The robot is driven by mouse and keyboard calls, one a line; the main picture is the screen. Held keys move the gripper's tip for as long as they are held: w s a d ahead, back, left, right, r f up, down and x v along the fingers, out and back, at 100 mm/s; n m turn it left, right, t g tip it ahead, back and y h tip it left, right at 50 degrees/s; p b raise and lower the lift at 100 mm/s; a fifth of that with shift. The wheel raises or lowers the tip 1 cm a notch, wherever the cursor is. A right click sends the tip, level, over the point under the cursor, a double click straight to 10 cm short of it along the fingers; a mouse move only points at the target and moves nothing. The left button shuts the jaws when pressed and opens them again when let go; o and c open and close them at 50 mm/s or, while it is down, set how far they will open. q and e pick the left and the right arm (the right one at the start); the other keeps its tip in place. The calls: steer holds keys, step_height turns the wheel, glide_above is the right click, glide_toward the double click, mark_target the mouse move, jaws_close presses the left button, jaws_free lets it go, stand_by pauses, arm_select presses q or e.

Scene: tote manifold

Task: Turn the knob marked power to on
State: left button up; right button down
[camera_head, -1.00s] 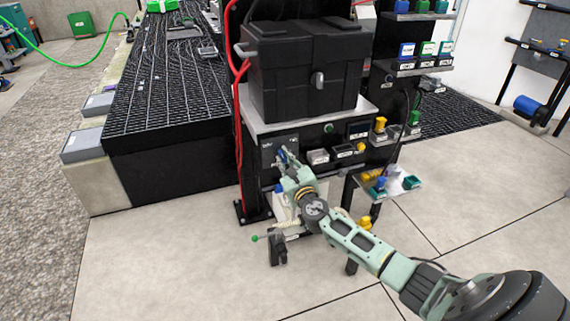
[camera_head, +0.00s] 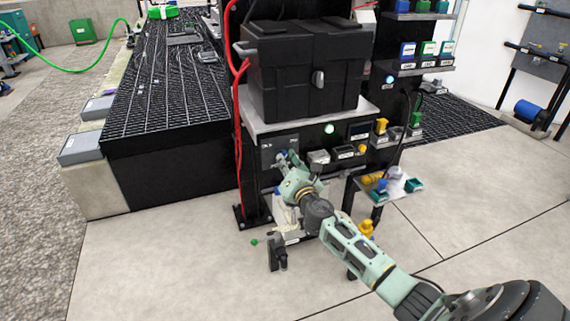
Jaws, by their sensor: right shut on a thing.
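The dark control panel (camera_head: 268,150) is on the front of the black stand, under the shelf with the black case. Small pale marks show on it, too small to read. My right gripper (camera_head: 285,158) is at this panel, shut on the power knob, which is mostly hidden behind the fingers. A round lamp (camera_head: 329,129) to the right of the panel glows green-white. My left gripper is not in view.
The black case (camera_head: 305,70) stands on the shelf above. Small bins (camera_head: 345,152) stick out right of the gripper. A low side table (camera_head: 390,187) holds yellow, blue and green parts. Red hoses (camera_head: 238,120) run down the left post. Open floor lies in front.

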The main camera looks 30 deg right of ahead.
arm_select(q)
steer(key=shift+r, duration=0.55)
arm_select(e)
steer(key=shift+m, duration=0.9)
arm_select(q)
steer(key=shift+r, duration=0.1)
arm_select(e)
steer(key=c, duration=1.8)
jaws_free()
steer(key=shift+s, duration=0.15)
steer(key=v, duration=1.1)
steer(key=shift+s+a, duration=0.2)
steer(key=shift+s, duration=0.15)
